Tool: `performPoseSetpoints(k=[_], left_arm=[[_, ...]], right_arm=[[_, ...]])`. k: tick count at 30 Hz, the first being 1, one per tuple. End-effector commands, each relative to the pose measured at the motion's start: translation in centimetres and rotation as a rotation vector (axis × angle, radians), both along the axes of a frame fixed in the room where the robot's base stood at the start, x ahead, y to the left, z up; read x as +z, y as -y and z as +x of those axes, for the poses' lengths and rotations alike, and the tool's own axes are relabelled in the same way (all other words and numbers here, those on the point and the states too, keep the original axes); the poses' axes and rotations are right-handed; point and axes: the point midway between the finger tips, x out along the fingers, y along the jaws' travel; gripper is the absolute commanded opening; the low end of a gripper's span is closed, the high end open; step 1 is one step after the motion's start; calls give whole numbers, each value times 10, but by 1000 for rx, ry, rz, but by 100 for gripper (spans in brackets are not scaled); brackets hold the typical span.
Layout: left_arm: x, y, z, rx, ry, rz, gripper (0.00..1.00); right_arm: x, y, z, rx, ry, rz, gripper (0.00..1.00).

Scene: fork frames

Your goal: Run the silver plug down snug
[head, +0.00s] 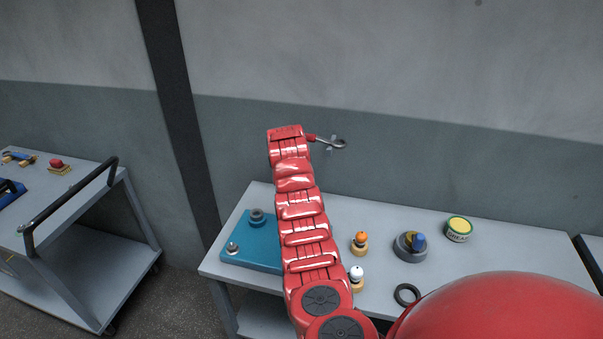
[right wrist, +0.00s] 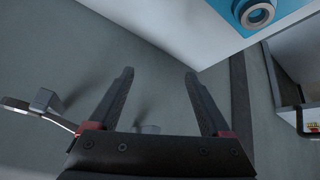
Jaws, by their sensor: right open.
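A blue block (head: 262,247) lies at the left end of the grey table. A small silver plug-like piece (head: 232,248) sits at its front left. A darker round fitting (head: 257,217) sits at its back; whether either is screwed down I cannot tell. In the right wrist view, part of the blue block (right wrist: 224,8) shows at the top right with a ringed fitting (right wrist: 258,14). My right gripper (right wrist: 158,72) is open and empty. My left gripper is out of sight.
On the table (head: 440,285) stand an orange-topped piece (head: 361,239), a white-topped piece (head: 356,274), a grey round holder (head: 403,247) with a blue item, a green tin (head: 458,230) and a black ring (head: 407,294). A cart (head: 85,200) stands left, with a gap between.

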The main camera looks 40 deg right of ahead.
Motion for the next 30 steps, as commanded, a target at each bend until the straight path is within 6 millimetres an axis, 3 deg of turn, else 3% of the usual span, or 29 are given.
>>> performPoseSetpoints(k=[1,6,12,19,24,30], left_arm=[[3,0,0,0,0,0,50],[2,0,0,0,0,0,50],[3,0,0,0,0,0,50],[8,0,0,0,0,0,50],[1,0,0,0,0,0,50],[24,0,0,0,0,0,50]], right_arm=[[17,-1,-18,-31,-65,64,82],[40,-16,-74,-92,-262,249,82],[49,-25,-98,-107,-337,323,82],[19,-23,-97,-108,-342,326,82],[-11,-21,-93,-109,-339,326,82],[-50,-21,-89,-108,-346,329,82]])
